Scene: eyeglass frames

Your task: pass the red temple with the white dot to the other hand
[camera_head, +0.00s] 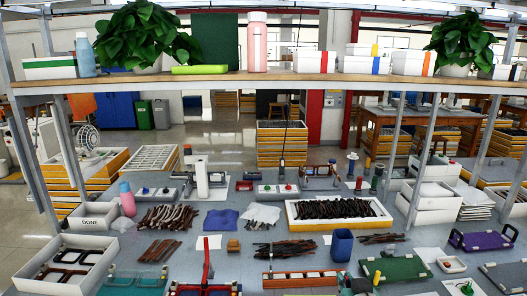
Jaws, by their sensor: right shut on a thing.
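My right gripper (357,284) shows small and dark at the bottom edge, right of centre. The white dot is too small to make out. My left gripper is not visible in the picture.
A red-framed piece (206,265) stands at the bottom left of centre. A blue cup (342,245), an orange rack (300,280) and a green tray (398,270) are close to my right gripper.

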